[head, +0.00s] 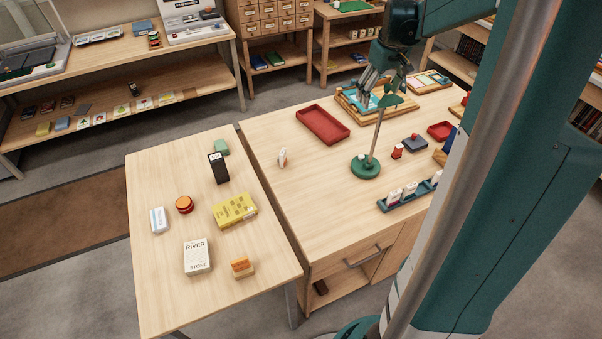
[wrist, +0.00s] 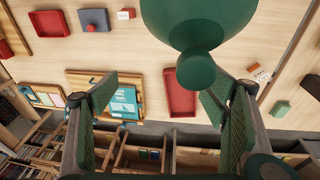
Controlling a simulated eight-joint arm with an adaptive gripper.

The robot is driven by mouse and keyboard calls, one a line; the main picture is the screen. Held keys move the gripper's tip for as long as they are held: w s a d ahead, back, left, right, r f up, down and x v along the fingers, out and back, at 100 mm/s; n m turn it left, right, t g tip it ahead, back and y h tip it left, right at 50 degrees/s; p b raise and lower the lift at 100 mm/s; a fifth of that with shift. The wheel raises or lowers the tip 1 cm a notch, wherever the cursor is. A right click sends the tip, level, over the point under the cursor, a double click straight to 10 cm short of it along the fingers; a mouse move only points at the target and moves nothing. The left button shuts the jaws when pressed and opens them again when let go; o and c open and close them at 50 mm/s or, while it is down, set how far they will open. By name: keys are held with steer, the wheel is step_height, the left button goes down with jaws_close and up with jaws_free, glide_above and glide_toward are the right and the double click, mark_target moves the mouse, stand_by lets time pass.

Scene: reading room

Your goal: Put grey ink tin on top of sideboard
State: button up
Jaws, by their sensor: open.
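A flat blue-grey block (head: 415,144) with a small red knob on it lies on the large wooden desk (head: 285,195). It may be the grey ink tin; it also shows at the top left of the wrist view (wrist: 93,22). My gripper (head: 377,88) is open and empty, above the far part of the desk, near the green lamp. In the wrist view my gripper's two fingers (wrist: 160,92) stand wide apart, with the lamp's green shade (wrist: 198,20) close in front. A long wooden two-level unit (head: 110,66) at the back left may be the sideboard.
The green desk lamp (head: 366,166) stands mid-desk. A red tray (head: 323,125), a wooden tray (head: 350,106), a red dish (head: 440,131) and a teal rack (head: 412,196) lie around it. A smaller table (head: 170,285) at left holds several boxes. The desk's left front is bare.

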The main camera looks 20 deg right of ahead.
steer(key=s+a+r+t, duration=0.15)
steer(key=s+a, duration=0.35)
steer(key=a, duration=0.6)
steer(key=s+a+r+t, duration=0.1)
steer(key=s+a+r, duration=0.3)
steer(key=a, duration=0.6)
steer(key=s+a+r+t, duration=0.1)
steer(key=s+a+r, duration=0.1)
steer(key=s+a, duration=0.65)
steer(key=s+a+f+t, duration=0.1)
steer(key=s+a+f, duration=0.1)
steer(key=a, duration=0.3)
steer(key=s+a+f+t+y, duration=0.1)
steer(key=s+a+f, duration=0.1)
steer(key=s+a, duration=0.2)
steer(key=shift+s+a, duration=0.4)
steer(key=shift+a, duration=0.75)
